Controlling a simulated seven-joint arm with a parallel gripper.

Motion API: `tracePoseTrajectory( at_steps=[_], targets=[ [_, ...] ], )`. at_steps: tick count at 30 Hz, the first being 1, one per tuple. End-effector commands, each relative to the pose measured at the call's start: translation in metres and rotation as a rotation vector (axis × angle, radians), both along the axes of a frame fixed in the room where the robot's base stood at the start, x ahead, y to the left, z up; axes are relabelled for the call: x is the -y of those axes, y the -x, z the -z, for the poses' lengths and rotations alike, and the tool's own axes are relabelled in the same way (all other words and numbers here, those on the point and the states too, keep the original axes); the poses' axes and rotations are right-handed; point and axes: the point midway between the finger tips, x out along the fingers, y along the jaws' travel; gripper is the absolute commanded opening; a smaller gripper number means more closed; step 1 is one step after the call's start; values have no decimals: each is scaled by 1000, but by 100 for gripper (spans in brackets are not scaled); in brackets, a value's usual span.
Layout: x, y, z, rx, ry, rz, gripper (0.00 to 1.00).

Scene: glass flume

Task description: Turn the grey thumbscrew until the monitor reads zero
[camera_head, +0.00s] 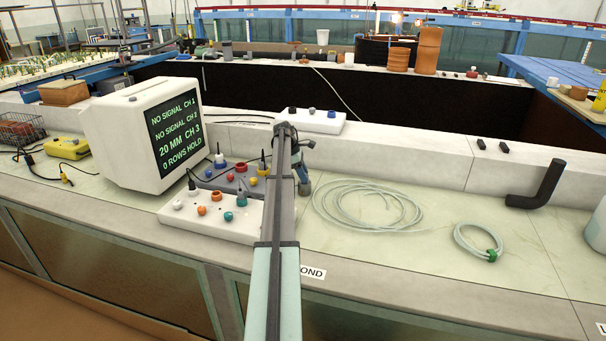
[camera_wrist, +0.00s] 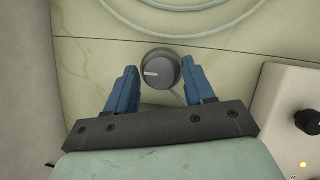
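The grey thumbscrew (camera_wrist: 161,70) shows in the wrist view as a round dark grey knob with a white line pointing left. My gripper (camera_wrist: 159,66) is open, with one blue finger on each side of the thumbscrew and a visible gap to each. In the head view my gripper (camera_head: 303,178) is low over the bench, and my arm hides the thumbscrew. The white monitor (camera_head: 130,135) stands at the left. Its screen (camera_head: 175,135) reads "NO SIGNAL CH 1", "NO SIGNAL CH 2", "20 MM CH 3" and "0 ROWS HOLD" in green.
Clear tubing coils (camera_head: 365,208) lie to the right, near a smaller coil (camera_head: 465,236) and a black elbow pipe (camera_head: 540,190). The bench between them is clear.

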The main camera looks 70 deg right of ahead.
Motion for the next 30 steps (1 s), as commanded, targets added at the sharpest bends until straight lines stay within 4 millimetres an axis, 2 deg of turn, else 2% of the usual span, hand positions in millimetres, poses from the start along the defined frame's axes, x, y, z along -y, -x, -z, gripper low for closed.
tracePoseTrajectory(
  at_steps=[2,14,23,30],
  targets=[
    [0,0,0,0,0,0,45],
    [0,0,0,0,0,0,7],
    [1,-1,0,0,-1,40,6],
    [3,-1,-1,-1,-1,182,7]
  ],
)
